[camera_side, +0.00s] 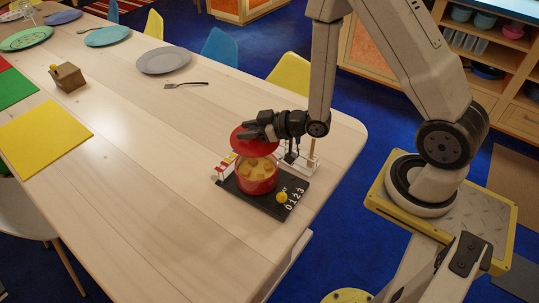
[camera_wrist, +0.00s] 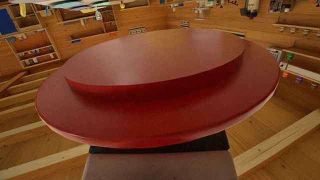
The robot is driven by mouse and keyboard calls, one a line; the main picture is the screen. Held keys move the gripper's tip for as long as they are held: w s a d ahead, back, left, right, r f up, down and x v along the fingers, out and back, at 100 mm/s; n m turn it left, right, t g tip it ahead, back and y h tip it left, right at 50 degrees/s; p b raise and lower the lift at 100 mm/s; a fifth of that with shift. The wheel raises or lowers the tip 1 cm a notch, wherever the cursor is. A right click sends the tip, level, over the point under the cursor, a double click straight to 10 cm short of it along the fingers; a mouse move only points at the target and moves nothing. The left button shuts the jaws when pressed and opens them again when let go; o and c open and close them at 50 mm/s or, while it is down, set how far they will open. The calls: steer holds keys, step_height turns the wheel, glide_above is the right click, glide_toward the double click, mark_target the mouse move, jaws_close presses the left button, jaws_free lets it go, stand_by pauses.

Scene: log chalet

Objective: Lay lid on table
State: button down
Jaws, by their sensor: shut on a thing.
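The red lid (camera_side: 243,140) is tilted above the red pot in the side view, and my gripper (camera_side: 262,132) is shut on it. In the wrist view the lid (camera_wrist: 160,85) fills most of the picture, with a raised round step on its face. The red pot (camera_side: 258,182) stands uncovered on a black board, with yellow-brown chunks inside. The light wooden table (camera_side: 150,190) has bare room to the left of the pot. The part of the lid that the fingers grip is hidden in the wrist view.
The black board (camera_side: 268,206) carries white numbers, a yellow ball (camera_side: 282,197) and small rack-like items near the pot.

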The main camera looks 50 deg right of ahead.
steer(key=shift+w+d+r+h, duration=0.3)
steer(key=shift+w+r, duration=0.2)
steer(key=shift+r, duration=0.15)
steer(key=r+m+h, duration=0.1)
steer(key=r, duration=0.1)
steer(key=w+d+r+m+h, duration=0.1)
steer(key=r, duration=0.1)
steer(key=w+r+m+t+h, duration=0.1)
steer(key=r, duration=0.1)
steer(key=shift+w+d+m+h, duration=0.2)
steer(key=shift+d+m+h, duration=0.05)
steer(key=shift+m+h, duration=0.05)
steer(key=shift+d+r+m+h, duration=0.2)
steer(key=shift+r+m+h, duration=0.25)
steer(key=shift+r, duration=0.45)
steer(key=shift+f, duration=0.1)
steer(key=shift+f+n+y, duration=0.35)
steer(key=shift+f, duration=0.3)
steer(key=s+f+n+y, duration=0.1)
steer(key=f, duration=0.1)
steer(key=a+f+n+y, duration=0.1)
steer(key=f, duration=0.1)
steer(key=s+a+f+n+y, duration=0.1)
steer(key=f+y, duration=0.1)
steer(key=shift+s+f+g, duration=0.35)
steer(key=shift+f+g, duration=0.05)
steer(key=shift+s+a+f+n+y, duration=0.2)
steer(key=shift+s+f+n+y, duration=0.1)
steer(key=shift+s+f+n, duration=0.15)
steer(key=shift+w, duration=0.15)
